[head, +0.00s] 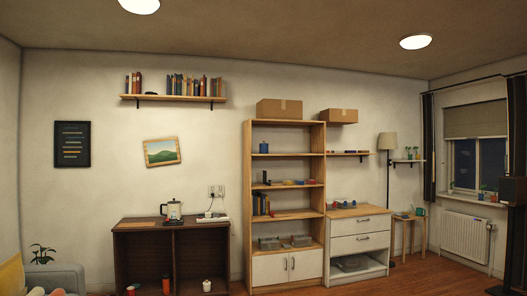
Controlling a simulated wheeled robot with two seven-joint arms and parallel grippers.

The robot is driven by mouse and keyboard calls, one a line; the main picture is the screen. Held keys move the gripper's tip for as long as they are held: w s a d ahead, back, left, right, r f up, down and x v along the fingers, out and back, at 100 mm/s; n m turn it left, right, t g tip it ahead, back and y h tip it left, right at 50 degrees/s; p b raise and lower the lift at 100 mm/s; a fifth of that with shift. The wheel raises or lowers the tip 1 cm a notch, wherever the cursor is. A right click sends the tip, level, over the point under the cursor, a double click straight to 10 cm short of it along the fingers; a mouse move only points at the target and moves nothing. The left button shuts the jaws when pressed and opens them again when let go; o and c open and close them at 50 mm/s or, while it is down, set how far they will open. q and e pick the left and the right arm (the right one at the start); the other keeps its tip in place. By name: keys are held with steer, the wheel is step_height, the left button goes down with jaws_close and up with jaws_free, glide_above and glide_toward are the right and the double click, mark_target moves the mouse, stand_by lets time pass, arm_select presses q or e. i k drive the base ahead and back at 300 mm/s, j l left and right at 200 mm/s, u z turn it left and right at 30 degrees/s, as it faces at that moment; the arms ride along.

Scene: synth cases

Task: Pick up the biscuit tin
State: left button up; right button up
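I cannot tell for certain which thing is the biscuit tin; everything is small at this distance. A small blue object (263,147) stands on the upper shelf of the tall wooden bookcase (248,190). A red-orange cylinder (166,285) and a white jar-like object (206,285) stand low in the dark brown cabinet (173,255). Neither of my grippers shows in the head view.
A kettle (172,210) stands on the dark cabinet. A drawer unit (358,240) with its low compartment open stands right of the bookcase. A sofa (65,279) is at lower left. A side table (408,220) and radiator (466,236) are right. Wooden floor (420,275) shows at lower right.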

mark_target(264, 148)
steer(key=i+j+u, duration=0.15)
steer(key=i, duration=0.4)
steer(key=i+j+u, duration=0.2)
steer(key=i, duration=0.35)
steer(key=i+j+u, duration=0.15)
steer(key=i, duration=0.4)
steer(key=i+z, duration=0.1)
steer(key=i, duration=1.75)
steer(key=i+z, duration=0.15)
steer(key=i, duration=0.75)
steer(key=i+j+z, duration=0.1)
steer(key=i, duration=0.8)
steer(key=i+l, duration=0.25)
steer(key=i, duration=0.25)
steer(key=i+l+z, duration=0.1)
steer(key=i+l, duration=0.15)
steer(key=i, duration=0.2)
steer(key=i+l, duration=0.2)
steer(key=i, duration=0.3)
steer(key=l+z, duration=0.05)
